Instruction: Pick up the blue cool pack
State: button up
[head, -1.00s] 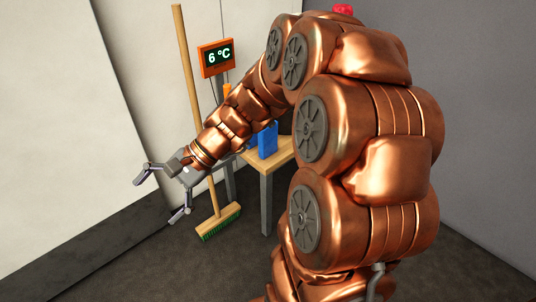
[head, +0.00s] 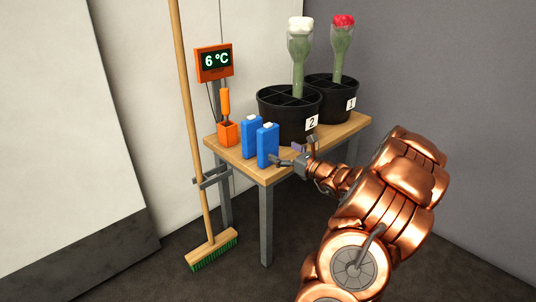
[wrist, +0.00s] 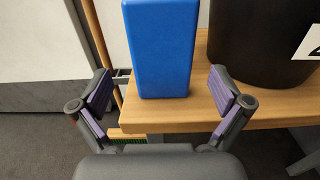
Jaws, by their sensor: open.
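Two blue cool packs with pale caps stand upright side by side on the wooden table (head: 350,125). The nearer cool pack (head: 267,148) is close to the table's front edge; the other cool pack (head: 250,135) is just behind and left. My gripper (head: 293,153) is open and empty, just right of the nearer pack. In the wrist view, one blue cool pack (wrist: 162,50) stands ahead, centred between the spread fingers of my gripper (wrist: 160,90). Its top is cut off, and I cannot see a second pack there.
Black pot 2 (head: 285,125) with a white tulip bunch stands close behind the packs; black pot 1 (head: 325,85) with red tulips is further right. An orange holder (head: 227,133) with a tool stands left. A broom (head: 188,110) leans beside the table.

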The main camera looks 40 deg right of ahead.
aim_at(272, 133)
jog(key=shift+w+d+b, duration=0.2)
jog(key=shift+w+b, duration=1.15)
jog(key=shift+w, duration=2.4)
jog(key=shift+r, duration=0.1)
jog(key=c, duration=1.3)
jog(key=shift+r, duration=0.1)
jog(key=shift+r+p, duration=1.15)
jog(key=shift+r, duration=0.8)
jog(key=s+a, duration=0.3)
jog(key=a, duration=0.1)
jog(key=s+a+p, duration=0.1)
jog(key=s+a, duration=0.3)
jog(key=s+a+r+p, duration=0.1)
jog(key=s+a, duration=0.2)
jog(key=a, duration=0.1)
jog(key=shift+s, duration=0.25)
